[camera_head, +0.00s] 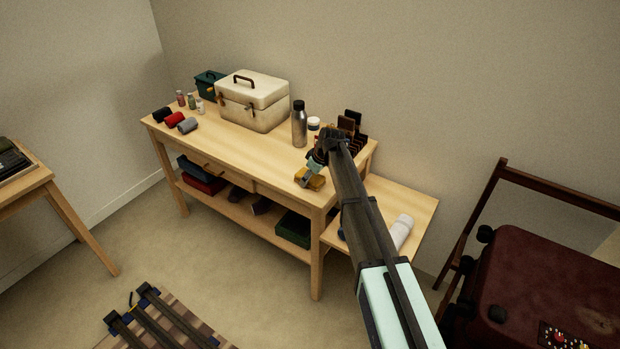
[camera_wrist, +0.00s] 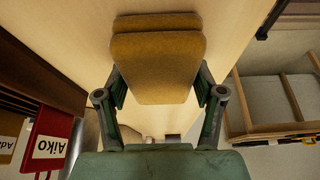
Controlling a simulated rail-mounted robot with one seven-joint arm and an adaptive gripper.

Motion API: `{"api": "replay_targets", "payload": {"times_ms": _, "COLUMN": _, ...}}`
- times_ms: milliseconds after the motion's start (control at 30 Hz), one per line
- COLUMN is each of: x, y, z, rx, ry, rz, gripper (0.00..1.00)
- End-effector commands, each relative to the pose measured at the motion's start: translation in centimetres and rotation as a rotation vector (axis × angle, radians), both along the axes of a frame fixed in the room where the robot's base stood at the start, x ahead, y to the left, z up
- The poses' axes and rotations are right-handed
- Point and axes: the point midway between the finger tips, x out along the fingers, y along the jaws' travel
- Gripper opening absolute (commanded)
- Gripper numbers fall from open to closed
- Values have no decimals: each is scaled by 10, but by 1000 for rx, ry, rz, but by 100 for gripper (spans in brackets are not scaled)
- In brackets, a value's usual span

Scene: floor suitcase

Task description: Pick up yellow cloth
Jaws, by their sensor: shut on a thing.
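The yellow cloth (camera_head: 310,180) is a folded mustard-coloured pad near the right front edge of the wooden table. In the wrist view the yellow cloth (camera_wrist: 155,60) shows as stacked layers between my two fingers. My gripper (camera_head: 315,165) is at the cloth in the head view. In the wrist view my gripper (camera_wrist: 160,92) has one finger on each side of the cloth and is shut on it. The gripper and arm hide part of the table behind. I cannot tell whether the cloth is clear of the tabletop.
A metal bottle (camera_head: 299,125), a white cup (camera_head: 313,123) and a dark slotted rack (camera_head: 350,131) stand close by. A cream box (camera_head: 253,100) and rolled cloths (camera_head: 174,119) sit farther left. A lower side table (camera_head: 408,198) holds a white roll (camera_head: 401,231).

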Motion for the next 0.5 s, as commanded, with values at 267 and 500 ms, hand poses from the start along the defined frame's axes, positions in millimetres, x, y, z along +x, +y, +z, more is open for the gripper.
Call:
{"api": "replay_targets", "payload": {"times_ms": 267, "x": 1, "y": 0, "z": 25, "rx": 1, "ry": -3, "rz": -1, "gripper": 34}}
{"api": "replay_targets", "payload": {"times_ms": 500, "x": 1, "y": 0, "z": 81, "rx": 1, "ry": -5, "rz": 1, "gripper": 34}}
